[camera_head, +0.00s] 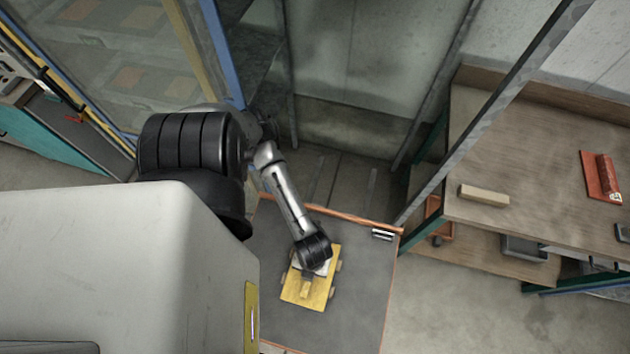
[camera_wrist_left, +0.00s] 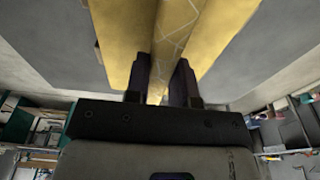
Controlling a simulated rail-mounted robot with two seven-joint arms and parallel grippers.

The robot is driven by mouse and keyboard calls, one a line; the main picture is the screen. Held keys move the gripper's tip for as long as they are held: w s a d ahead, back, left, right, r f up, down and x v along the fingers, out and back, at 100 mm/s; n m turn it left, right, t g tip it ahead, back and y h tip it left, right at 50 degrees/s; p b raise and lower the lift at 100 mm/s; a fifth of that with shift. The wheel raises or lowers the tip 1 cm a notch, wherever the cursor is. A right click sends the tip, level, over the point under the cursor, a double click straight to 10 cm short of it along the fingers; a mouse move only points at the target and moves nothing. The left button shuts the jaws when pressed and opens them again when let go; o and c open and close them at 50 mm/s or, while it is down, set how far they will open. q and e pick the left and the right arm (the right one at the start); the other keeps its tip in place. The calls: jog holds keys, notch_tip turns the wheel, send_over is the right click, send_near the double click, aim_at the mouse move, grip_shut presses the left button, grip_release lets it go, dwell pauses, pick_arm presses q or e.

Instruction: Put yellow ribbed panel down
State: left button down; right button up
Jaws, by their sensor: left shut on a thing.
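The yellow ribbed panel (camera_head: 307,288) is over the dark grey top of a table (camera_head: 352,300) in the head view. Small brown blocks show at its sides. My left gripper (camera_head: 312,262) reaches down to the panel from above. In the left wrist view the left gripper (camera_wrist_left: 161,85) is shut on the raised rib of the yellow panel (camera_wrist_left: 215,30), one finger on each side. I cannot tell whether the panel's underside touches the table. My right gripper is not in view.
A wooden shelf bench (camera_head: 530,190) stands at the right, with a pale block (camera_head: 484,195) and a red tool (camera_head: 603,177) on it. A slanted metal post stands between bench and table. Grey tabletop around the panel is clear.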

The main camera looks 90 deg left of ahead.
pick_arm(q)
jog(key=shift+f, duration=0.15)
jog(key=c, duration=1)
grip_release()
jog(key=shift+f, duration=0.1)
jog(key=shift+o, duration=0.2)
notch_tip(320, 180, up, 12)
jog(key=a+p, duration=0.1)
jog(key=w+d+r+n+t+h, duration=0.2)
jog(key=w+d+r+n+t, duration=0.3)
jog(key=w+n, duration=0.4)
jog(key=s+a+f+n+g+y, duration=0.1)
jog(key=s+a+f+n+y, duration=0.1)
jog(key=a+n, duration=0.5)
jog(key=n+y, duration=0.1)
jog(key=n, duration=0.3)
jog(key=shift+s, duration=0.4)
